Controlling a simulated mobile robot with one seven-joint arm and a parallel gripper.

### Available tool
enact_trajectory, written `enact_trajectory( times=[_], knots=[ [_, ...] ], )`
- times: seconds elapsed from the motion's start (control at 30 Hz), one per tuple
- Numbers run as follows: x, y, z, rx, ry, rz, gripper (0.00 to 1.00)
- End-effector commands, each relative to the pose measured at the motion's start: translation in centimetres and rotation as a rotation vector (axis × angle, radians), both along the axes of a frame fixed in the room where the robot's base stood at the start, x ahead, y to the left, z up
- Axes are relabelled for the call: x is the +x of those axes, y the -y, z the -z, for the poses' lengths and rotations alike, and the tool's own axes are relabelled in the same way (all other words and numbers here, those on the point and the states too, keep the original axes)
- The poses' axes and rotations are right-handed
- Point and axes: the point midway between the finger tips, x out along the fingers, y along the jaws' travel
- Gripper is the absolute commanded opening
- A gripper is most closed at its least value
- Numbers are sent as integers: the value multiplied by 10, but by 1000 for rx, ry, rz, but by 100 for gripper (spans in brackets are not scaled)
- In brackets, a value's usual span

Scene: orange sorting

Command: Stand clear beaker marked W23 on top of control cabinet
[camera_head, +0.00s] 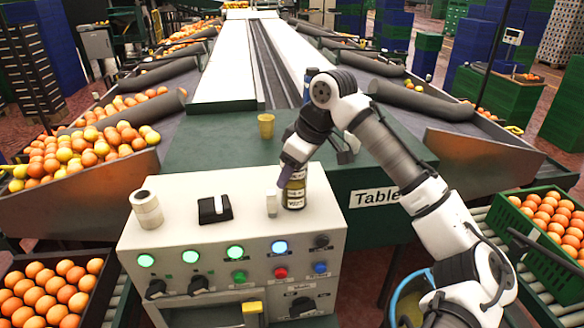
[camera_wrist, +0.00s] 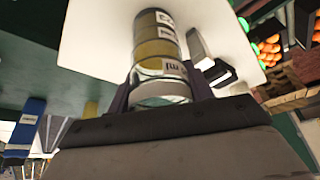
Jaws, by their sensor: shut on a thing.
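My gripper (camera_head: 293,168) points down over the right part of the control cabinet (camera_head: 185,182). It is shut on a clear, round-walled beaker (camera_wrist: 160,88), which fills the middle of the wrist view between the fingers. A white label shows on it, but I cannot read the marking. Yellowish and dark bands show through or beyond the glass. In the head view the held beaker (camera_head: 294,190) looks upright, its lower end at the cabinet top. I cannot tell whether it touches. The fingers hide its upper part.
A yellow cup (camera_head: 265,125) stands on the green table (camera_head: 215,150) behind. The cabinet's middle back is clear.

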Motion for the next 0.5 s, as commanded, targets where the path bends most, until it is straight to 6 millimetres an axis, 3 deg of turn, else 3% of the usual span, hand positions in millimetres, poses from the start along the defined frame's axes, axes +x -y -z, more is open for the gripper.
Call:
enact_trajectory(
  times=[0.23,0.27,0.3,0.5],
  knots=[
    [0,0,3,1,0,0,20],
    [0,0,3,0,-1,0,52],
    [0,0,3,0,-1,0,57],
    [0,0,2,-1,0,0,60]
  ],
)
